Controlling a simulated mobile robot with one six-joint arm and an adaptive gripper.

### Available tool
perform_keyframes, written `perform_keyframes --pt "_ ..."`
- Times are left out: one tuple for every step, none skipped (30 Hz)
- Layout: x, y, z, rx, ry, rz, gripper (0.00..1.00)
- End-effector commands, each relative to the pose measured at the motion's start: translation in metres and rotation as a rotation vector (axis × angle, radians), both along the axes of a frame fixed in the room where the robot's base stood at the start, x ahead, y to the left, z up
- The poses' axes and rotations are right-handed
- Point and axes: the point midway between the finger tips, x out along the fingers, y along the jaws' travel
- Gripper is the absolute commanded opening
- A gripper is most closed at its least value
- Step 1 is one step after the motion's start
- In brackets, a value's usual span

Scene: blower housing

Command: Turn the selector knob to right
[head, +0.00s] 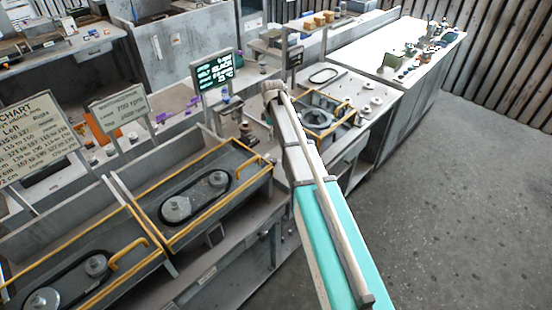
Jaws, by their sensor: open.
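My arm reaches up from the lower right over the bench. My gripper (272,88) is at its far end, small and mostly hidden by the wrist, and is open. I see nothing held in it. It shows to the right of a dark display (213,72) with green and white text, where the word "SLACK" seems to show. The selector knob cannot be made out for certain. Small fittings stand on the bench below the display, too small to identify, and my arm hides part of the bench.
Yellow-edged grey housings with a belt on two pulleys (194,197) line the left. Another housing (318,118) with a round hub is right of my arm. Signs (119,108) stand behind. A white-topped table (350,52) is at the back. The right floor (450,200) is clear.

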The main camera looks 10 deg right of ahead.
Motion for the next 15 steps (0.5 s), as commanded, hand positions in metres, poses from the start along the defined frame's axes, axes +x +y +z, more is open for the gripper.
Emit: perform_keyframes --pt "0.0 0.0 0.0 0.0 0.0 0.0 0.81" --pt "0.0 0.0 0.0 0.0 0.0 0.0 0.81" --pt "0.0 0.0 -0.001 0.0 0.0 0.0 0.81" --pt "0.0 0.0 -0.001 0.0 0.0 -0.001 0.81" --pt "0.0 0.0 -0.002 0.0 0.0 -0.001 0.81" --pt "0.0 0.0 -0.003 0.0 0.0 -0.001 0.81" --pt "0.0 0.0 -0.004 0.0 0.0 -0.001 0.81" --pt "0.0 0.0 -0.005 0.0 0.0 -0.001 0.81" --pt "0.0 0.0 -0.007 0.0 0.0 -0.001 0.81" --pt "0.0 0.001 -0.008 0.0 0.0 -0.001 0.81" --pt "0.0 0.001 -0.01 0.0 0.0 -0.001 0.81" --pt "0.0 0.001 -0.012 0.0 0.0 -0.001 0.81" --pt "0.0 0.001 -0.014 0.0 0.0 -0.001 0.81" --pt "0.0 0.001 -0.016 0.0 0.0 -0.001 0.81" --pt "0.0 0.001 -0.019 0.0 0.0 -0.001 0.81"
